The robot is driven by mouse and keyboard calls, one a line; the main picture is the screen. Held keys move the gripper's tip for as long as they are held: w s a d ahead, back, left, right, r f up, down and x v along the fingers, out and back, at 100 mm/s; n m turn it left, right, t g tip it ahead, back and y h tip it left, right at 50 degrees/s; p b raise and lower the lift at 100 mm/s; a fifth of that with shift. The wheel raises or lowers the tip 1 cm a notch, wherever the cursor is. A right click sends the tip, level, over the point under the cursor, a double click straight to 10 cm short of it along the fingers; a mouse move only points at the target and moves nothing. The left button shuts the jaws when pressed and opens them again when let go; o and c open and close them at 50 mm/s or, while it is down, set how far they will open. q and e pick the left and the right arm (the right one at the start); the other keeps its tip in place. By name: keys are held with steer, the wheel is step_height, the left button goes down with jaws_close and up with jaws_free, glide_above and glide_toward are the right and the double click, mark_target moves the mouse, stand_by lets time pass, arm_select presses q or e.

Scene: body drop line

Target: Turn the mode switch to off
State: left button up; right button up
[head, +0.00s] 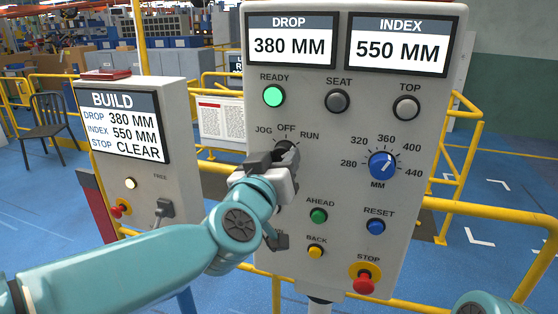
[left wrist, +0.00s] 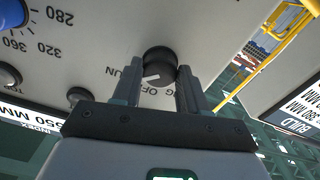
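The mode switch is a black round knob that shows between my fingers in the left wrist view (left wrist: 158,62). A white mark lies on its lower-left side there. The labels around it read JOG, OFF and RUN, upside down and partly covered in that view. In the head view my left gripper (head: 275,160) is at the switch, just below the labels, and hides most of it. In the left wrist view its two dark fingers (left wrist: 158,80) flank the knob with no clear gap on either side. My right gripper is out of view.
The grey panel (head: 340,185) carries a lit green READY lamp (head: 273,96), a blue MM dial (head: 382,165), a green AHEAD button (head: 318,215), a yellow BACK button (head: 315,252) and a red STOP button (head: 365,283). A BUILD box (head: 165,185) stands left. Yellow rails (head: 480,212) run behind.

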arm_select(q)
steer(key=c, duration=0.4)
steer(key=shift+c, duration=0.2)
steer(key=n+b, duration=0.1)
steer(key=n, duration=0.3)
steer(key=shift+f+n, duration=0.1)
steer(key=shift+n, duration=0.2)
steer(key=shift+n+b, duration=0.8)
steer(key=shift+n, duration=1.8)
steer(key=o, duration=1.1)
steer(key=shift+d, duration=0.15)
steer(key=shift+c, duration=0.2)
